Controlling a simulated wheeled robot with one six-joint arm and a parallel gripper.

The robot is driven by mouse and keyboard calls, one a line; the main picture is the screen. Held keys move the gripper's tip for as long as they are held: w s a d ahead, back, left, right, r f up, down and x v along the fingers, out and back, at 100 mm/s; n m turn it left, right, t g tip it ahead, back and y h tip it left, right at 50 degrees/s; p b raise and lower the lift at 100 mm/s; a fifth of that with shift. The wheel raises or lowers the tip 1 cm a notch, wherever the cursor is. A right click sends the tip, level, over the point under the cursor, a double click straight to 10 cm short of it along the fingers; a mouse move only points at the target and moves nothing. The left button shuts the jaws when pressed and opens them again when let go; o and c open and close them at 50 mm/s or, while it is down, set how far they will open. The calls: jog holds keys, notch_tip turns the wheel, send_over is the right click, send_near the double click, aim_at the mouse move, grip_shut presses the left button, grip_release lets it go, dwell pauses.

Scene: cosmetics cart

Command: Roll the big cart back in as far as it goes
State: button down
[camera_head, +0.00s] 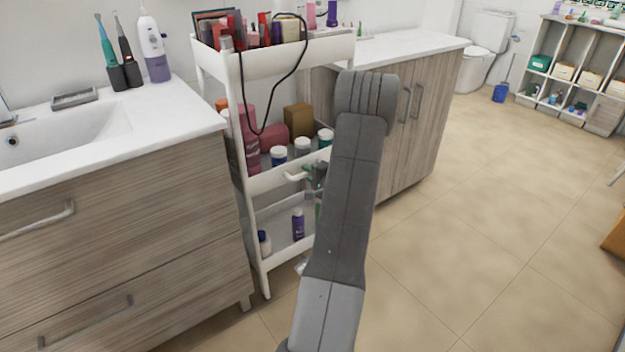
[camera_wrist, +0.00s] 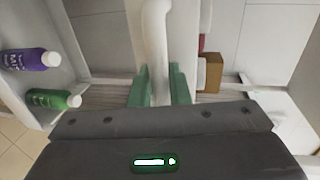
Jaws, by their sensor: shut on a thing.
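The big cart (camera_head: 272,181) is a white trolley with three tiers, standing between two wood-front cabinets. Its front faces the open floor, and its right side is partly hidden behind my arm. A white bar handle (camera_head: 295,177) sticks out from the front of its middle tier. My gripper (camera_head: 316,180) is at this handle, mostly hidden by my own arm. In the wrist view, my gripper's green fingers (camera_wrist: 159,88) are on either side of the white handle (camera_wrist: 155,35), shut on it.
The left cabinet (camera_head: 120,215) with its sink stands close to the cart's left side. The right cabinet (camera_head: 420,115) is beyond the cart. Bottles and boxes fill the cart's tiers, with a black cable (camera_head: 243,98) hanging down. Tiled floor (camera_head: 480,240) is clear at right.

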aim_at(301, 159)
jog(key=r+b+x, duration=0.1)
jog(key=b+x, duration=0.1)
jog(key=x, duration=0.3)
jog(key=r+b+x, duration=0.1)
jog(key=b+x, duration=0.1)
jog(key=x, duration=0.4)
jog(key=r+b+x, duration=0.1)
jog(key=b+x, duration=0.1)
jog(key=x, duration=0.4)
jog(key=shift+w+a+r+b, duration=0.25)
jog(key=shift+w+a+b, duration=0.1)
jog(key=shift+w, duration=0.15)
jog(key=shift+w+r, duration=0.1)
jog(key=shift+r, duration=0.15)
jog(key=c, duration=1.4)
grip_release()
jog(key=shift+w+a, duration=0.1)
jog(key=shift+a, duration=0.05)
jog(key=shift+c, duration=0.2)
jog(key=v, duration=0.7)
jog(key=p+v, duration=0.1)
jog(key=v, duration=0.5)
jog(key=shift+s+d, duration=0.25)
jog(key=shift+s, duration=0.15)
jog(key=shift+w, duration=0.1)
